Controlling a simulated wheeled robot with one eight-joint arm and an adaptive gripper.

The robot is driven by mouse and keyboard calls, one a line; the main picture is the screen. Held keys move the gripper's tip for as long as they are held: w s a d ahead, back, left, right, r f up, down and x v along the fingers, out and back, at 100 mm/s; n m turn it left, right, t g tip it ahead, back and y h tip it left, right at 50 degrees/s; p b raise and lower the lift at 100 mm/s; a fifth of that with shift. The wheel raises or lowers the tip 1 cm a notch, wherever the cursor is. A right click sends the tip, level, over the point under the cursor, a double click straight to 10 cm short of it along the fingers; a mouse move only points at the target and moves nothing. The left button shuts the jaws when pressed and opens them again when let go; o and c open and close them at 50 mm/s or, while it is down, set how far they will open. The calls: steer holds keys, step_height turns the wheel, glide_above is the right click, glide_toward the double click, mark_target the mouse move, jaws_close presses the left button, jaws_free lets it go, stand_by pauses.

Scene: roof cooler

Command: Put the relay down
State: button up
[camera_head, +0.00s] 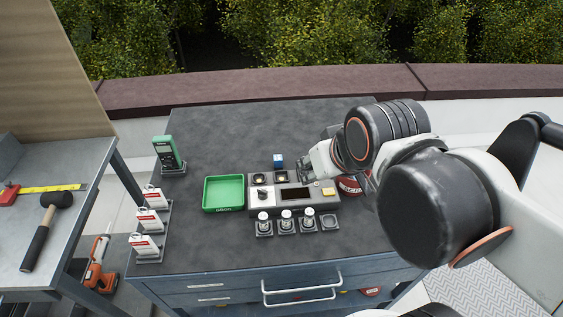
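A small blue block (278,160), possibly the relay, shows just behind the grey and white panel unit (261,201) on the dark bench. My gripper (304,166) reaches in from the right, low over the back right of the unit. The blue block is left of the fingers, with a small gap showing between them. The fingers are small and partly hidden by my wrist, so I cannot tell whether they are open or hold anything. Two dark square sockets (258,179) sit at the unit's back edge.
A green tray (207,207) lies left of the unit. Several white-topped cylinders (286,221) stand in holders in front. A green meter (167,154) and red-white packs (150,221) stand at the left. A red round item (348,186) is partly hidden by my arm.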

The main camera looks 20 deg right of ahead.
steer(key=n+g+y, duration=0.5)
steer(key=n+g, duration=0.1)
steer(key=n, duration=0.9)
glide_above(279, 157)
steer(key=s+d, duration=0.1)
steer(key=d, duration=0.5)
step_height(279, 157, down, 12)
steer(key=b+x, duration=0.2)
steer(key=x, duration=0.6)
steer(key=shift+s+f+b, duration=0.15)
steer(key=shift+f+b, duration=0.15)
steer(key=shift+b, duration=0.05)
steer(key=shift+w+b+x, duration=0.2)
steer(key=shift+b+x, duration=0.95)
steer(key=shift+x, duration=1.45)
steer(key=shift+a+r, duration=0.1)
jaws_close()
